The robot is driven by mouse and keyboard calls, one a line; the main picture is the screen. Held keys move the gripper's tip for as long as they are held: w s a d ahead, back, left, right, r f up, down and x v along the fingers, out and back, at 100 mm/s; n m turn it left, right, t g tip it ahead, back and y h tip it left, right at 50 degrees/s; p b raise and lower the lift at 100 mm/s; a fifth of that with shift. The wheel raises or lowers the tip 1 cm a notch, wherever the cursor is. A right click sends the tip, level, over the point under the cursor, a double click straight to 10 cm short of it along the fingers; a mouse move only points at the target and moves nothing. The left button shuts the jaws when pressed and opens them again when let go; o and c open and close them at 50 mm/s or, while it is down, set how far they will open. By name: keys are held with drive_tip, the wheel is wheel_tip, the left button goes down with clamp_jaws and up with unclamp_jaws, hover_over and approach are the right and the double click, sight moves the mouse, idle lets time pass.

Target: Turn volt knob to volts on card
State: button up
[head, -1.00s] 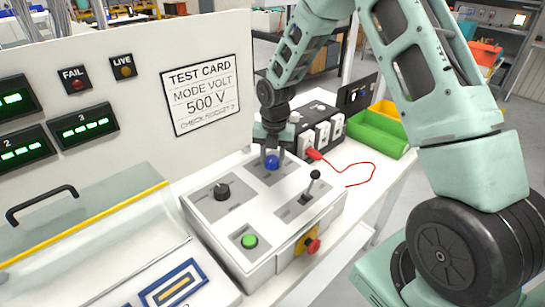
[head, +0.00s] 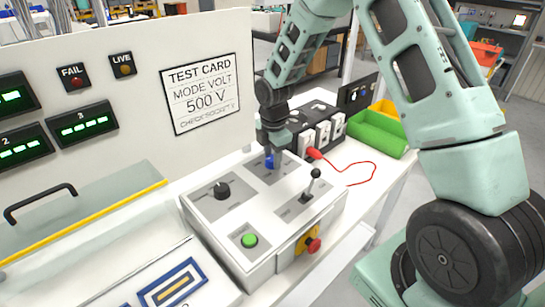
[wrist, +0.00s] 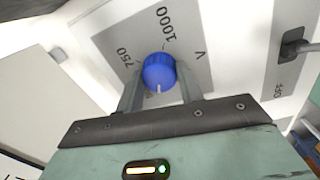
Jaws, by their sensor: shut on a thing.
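The volt knob (head: 269,161) is blue and sits at the back of the white control box (head: 215,228). My gripper (head: 271,150) points down over it and hides part of it. In the wrist view the knob (wrist: 159,70) is between my two fingers, which are shut on its sides. Its white pointer mark faces toward the gripper body, by a label that is mostly hidden. The labels 750, 1000 and V show around it. The test card (head: 201,95) on the panel reads MODE VOLT, 500 V; its bottom line about a socket is too blurred to read fully.
The box also carries a black knob (head: 222,190), a lever (head: 311,183), a green button (head: 250,241) and a red stop button (head: 313,244). A socket block (head: 322,133) with a red lead (head: 353,166) stands behind. A clear cover (head: 85,215) is at left.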

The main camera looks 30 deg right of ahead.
drive_tip(key=m, duration=0.4)
drive_tip(key=shift+w+m, duration=0.1)
drive_tip(key=shift+m, duration=0.2)
drive_tip(key=m+b, duration=0.1)
drive_tip(key=m, duration=0.4)
drive_tip(key=shift+m, duration=0.3)
drive_tip(key=m, duration=0.4)
drive_tip(key=shift+r+m, duration=0.1)
drive_tip(key=shift+m, duration=0.2)
drive_tip(key=m, duration=0.9)
drive_tip(key=shift+g, duration=0.3)
drive_tip(key=m+p, duration=0.1)
drive_tip(key=m, duration=0.3)
drive_tip(key=shift+m+p, duration=0.3)
drive_tip(key=shift+p, duration=0.05)
drive_tip(key=m+p, duration=0.2)
drive_tip(key=m, duration=0.3)
drive_tip(key=shift+m+p, duration=0.65)
drive_tip(key=shift+m, duration=1.35)
